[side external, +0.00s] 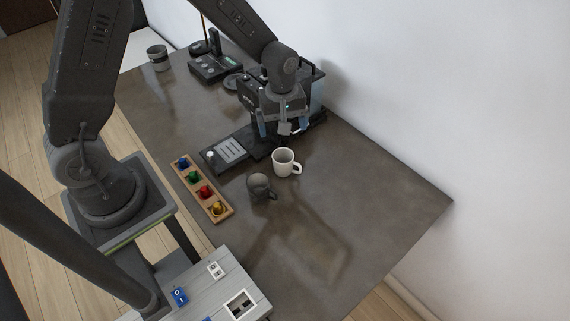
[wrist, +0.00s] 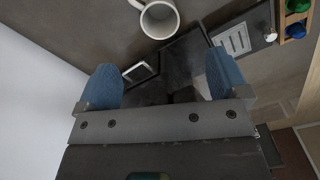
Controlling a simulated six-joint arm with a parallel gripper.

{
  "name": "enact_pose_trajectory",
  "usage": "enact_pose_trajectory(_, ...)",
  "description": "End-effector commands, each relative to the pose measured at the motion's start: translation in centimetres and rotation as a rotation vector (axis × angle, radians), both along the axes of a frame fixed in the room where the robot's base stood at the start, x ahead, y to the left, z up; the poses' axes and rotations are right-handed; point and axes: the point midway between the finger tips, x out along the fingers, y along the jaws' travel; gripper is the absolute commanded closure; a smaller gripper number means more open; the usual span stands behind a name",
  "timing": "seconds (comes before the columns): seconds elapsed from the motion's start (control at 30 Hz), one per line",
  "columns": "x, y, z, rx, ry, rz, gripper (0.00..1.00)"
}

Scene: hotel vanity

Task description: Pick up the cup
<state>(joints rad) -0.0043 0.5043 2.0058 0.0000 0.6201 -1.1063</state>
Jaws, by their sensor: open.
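A white cup (side external: 284,163) with a handle on its right stands upright on the dark table, open end up. A dark grey mug (side external: 260,187) stands just in front and left of it; which of the two the task means, I cannot tell. My gripper (side external: 284,129) is above and behind the white cup in the side view, pointing down. In the wrist view the blue fingers of my gripper (wrist: 164,82) are wide apart with nothing held between them. The white cup (wrist: 159,19) is partly cut off at the top edge there, beyond the fingertips.
A black machine with a flat base (side external: 228,151) stands behind and left of the cup. A wooden tray (side external: 217,210) with several coloured pieces lies left of the mug. A dark device (side external: 215,68) and a small jar (side external: 159,57) are farther back. The table's right side is clear, near a white wall.

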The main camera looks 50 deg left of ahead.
Motion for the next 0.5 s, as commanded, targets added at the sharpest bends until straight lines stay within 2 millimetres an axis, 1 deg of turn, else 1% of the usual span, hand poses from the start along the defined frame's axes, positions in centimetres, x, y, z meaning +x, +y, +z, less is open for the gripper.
enact_pose_trajectory(0.03,0.1,0.0,-0.6,-0.001,0.008,0.015,0.07)
enact_pose_trajectory(0.17,0.1,0.0,-2.0,0.000,0.014,0.028,0.07)
enact_pose_trajectory(0.4,0.1,0.0,-6.6,0.000,0.017,0.026,0.07)
enact_pose_trajectory(0.5,0.1,0.0,-8.1,0.000,0.016,0.025,0.07)
